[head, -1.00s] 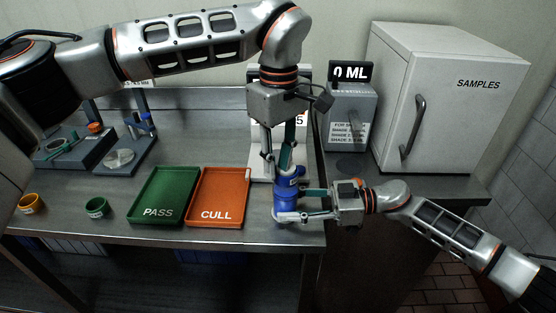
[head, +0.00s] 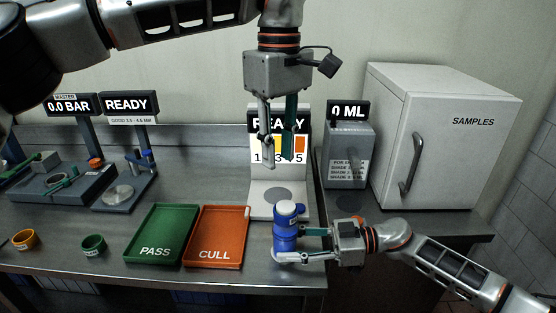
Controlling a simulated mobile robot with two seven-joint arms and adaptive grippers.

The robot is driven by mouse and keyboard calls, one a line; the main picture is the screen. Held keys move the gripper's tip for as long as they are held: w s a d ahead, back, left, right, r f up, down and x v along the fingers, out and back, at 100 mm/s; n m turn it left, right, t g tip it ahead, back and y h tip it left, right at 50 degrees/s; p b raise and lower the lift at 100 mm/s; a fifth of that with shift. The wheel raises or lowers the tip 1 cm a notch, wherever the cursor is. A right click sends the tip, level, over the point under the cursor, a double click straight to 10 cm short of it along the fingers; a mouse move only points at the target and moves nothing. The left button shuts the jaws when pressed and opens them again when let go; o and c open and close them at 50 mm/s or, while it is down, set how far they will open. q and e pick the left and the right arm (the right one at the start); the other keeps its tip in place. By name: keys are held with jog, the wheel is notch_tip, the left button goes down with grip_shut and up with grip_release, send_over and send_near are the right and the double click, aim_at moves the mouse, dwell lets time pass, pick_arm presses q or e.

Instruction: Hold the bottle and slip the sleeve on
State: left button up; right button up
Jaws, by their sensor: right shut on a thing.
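The bottle (head: 285,240) stands upright near the front edge of the bench, with a whitish top and a blue body. I cannot tell whether the blue is the bottle's own wall or a sleeve around it. A small blue part juts out at its upper right. My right gripper (head: 290,245) comes in from the right, low down, and is shut on the bottle; its fingers hide part of the lower body. My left gripper (head: 280,151) hangs above the bottle, pointing down, open and empty, clear of it.
A green PASS tray (head: 133,253) and an orange CULL tray (head: 246,226) lie left of the bottle. Small orange (head: 25,239) and green (head: 94,245) cups stand further left. Behind are a READY stand (head: 262,205), a 0 ML box (head: 347,150) and a SAMPLES cabinet (head: 450,160).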

jog(key=o, duration=0.9)
